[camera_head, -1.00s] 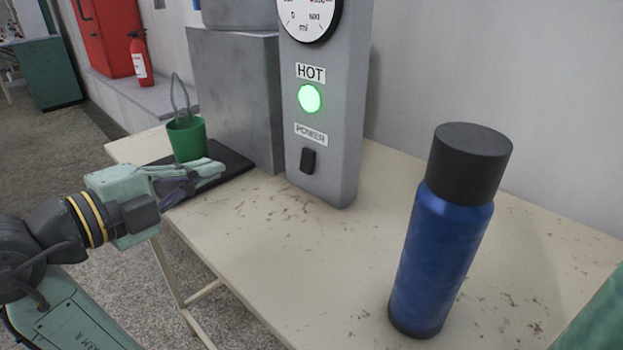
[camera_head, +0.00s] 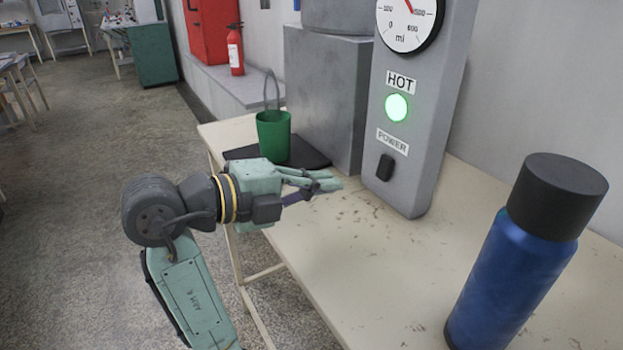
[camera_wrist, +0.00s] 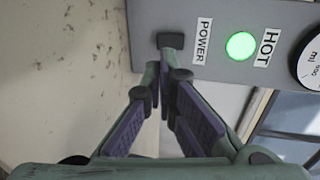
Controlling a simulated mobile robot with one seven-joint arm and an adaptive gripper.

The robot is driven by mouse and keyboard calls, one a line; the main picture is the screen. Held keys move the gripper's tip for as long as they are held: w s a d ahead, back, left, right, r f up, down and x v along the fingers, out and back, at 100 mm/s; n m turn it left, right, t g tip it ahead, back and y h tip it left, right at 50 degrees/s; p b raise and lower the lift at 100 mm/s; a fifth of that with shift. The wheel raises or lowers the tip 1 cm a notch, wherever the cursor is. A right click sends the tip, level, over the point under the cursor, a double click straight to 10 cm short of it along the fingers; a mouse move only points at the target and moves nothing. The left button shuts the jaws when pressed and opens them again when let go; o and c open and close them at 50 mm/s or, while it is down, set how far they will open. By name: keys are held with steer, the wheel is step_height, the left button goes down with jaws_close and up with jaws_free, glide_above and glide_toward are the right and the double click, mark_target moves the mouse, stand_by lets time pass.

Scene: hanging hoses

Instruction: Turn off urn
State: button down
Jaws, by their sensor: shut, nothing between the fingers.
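The urn (camera_head: 330,95) is a grey metal body with a tall grey front panel (camera_head: 410,180). The panel has a dial gauge (camera_head: 407,20), a lit green HOT light (camera_head: 397,107) and a black POWER switch (camera_head: 385,167). In the wrist view the switch (camera_wrist: 170,41) is just beyond my fingertips, with the green light (camera_wrist: 240,45) to its right. My gripper (camera_head: 336,184) is shut and empty, pointing at the panel from the left. I cannot tell whether the fingertips touch the switch; in the head view they look a little short of the panel.
A green cup (camera_head: 273,138) stands on a black mat (camera_head: 308,157) behind my gripper. A blue bottle with a black lid (camera_head: 515,270) stands at the right of the table (camera_head: 345,265). The tabletop between bottle and panel is clear. A red fire extinguisher (camera_head: 236,52) is farther back.

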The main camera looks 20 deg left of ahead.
mark_target(379, 178)
steer(key=p+x, duration=0.2)
steer(key=x, duration=0.7)
steer(key=shift+w+d+p, duration=0.1)
steer(key=shift+d+p, duration=0.05)
steer(key=shift+p, duration=0.15)
steer(key=b, duration=0.2)
steer(key=f+b, duration=0.1)
steer(key=b, duration=0.1)
steer(key=shift+w+d+f+t+h, duration=0.2)
steer(key=shift+w+t+h, duration=0.1)
steer(key=shift+t+h, duration=0.1)
steer(key=shift+r, duration=0.55)
steer(key=shift+f, duration=0.15)
